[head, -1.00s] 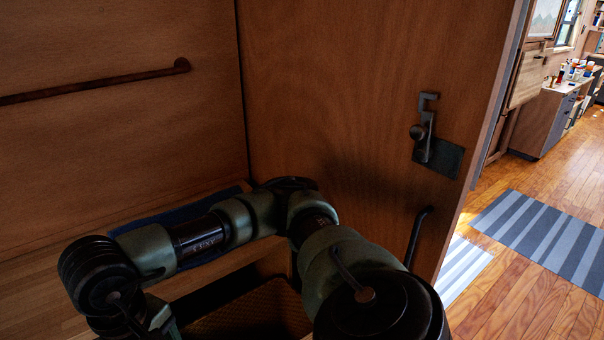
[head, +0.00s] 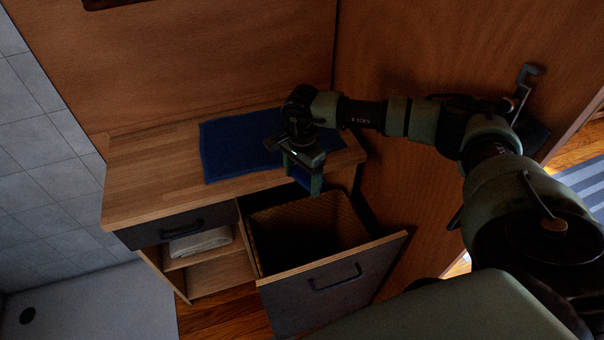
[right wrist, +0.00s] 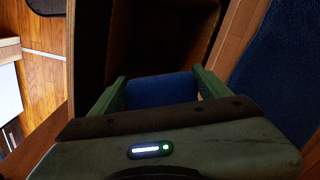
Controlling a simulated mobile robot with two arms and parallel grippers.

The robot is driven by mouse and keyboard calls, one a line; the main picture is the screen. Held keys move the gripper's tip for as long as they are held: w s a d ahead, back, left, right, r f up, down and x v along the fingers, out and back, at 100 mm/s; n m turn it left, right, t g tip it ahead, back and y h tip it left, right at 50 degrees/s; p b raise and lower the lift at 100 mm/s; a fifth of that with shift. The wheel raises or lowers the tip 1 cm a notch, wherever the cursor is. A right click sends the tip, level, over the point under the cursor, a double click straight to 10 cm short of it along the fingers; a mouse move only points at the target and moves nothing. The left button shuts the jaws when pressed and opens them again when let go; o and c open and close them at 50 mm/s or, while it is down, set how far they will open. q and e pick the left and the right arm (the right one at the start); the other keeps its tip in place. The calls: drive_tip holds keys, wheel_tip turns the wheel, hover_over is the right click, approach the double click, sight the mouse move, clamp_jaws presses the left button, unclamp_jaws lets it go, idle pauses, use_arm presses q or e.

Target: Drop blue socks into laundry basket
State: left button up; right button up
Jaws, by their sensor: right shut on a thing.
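My right gripper (head: 310,182) is shut on blue cloth, the blue socks (right wrist: 160,91), which show between its green fingers in the right wrist view. In the head view only a small dark-blue part of them shows below the gripper. The laundry basket (head: 271,212) is a woven brown bin inside a pulled-out drawer under the counter. The gripper hangs above the basket's back edge, near the counter front, fingers down. The basket's dark inside also shows beyond the socks in the right wrist view (right wrist: 150,40). My left gripper is out of view.
The wooden counter (head: 150,185) has a blue towel (head: 225,150) lying flat on it behind the gripper. The drawer front (head: 335,285) stands out toward me. Left of it are a shut drawer (head: 165,225) and shelves with a folded pale towel (head: 200,242). A wooden wall panel (head: 420,60) stands right.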

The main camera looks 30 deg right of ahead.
wheel_tip(320, 180, down, 6)
drive_tip(key=b, duration=0.3)
drive_tip(key=shift+r, duration=0.15)
drive_tip(key=o, duration=1.4)
drive_tip(key=shift+c, duration=0.2)
drive_tip(key=shift+r, duration=0.1)
wheel_tip(320, 180, up, 7)
drive_tip(key=shift+f+b, duration=0.1)
drive_tip(key=shift+b, duration=0.85)
drive_tip(key=shift+r, duration=0.45)
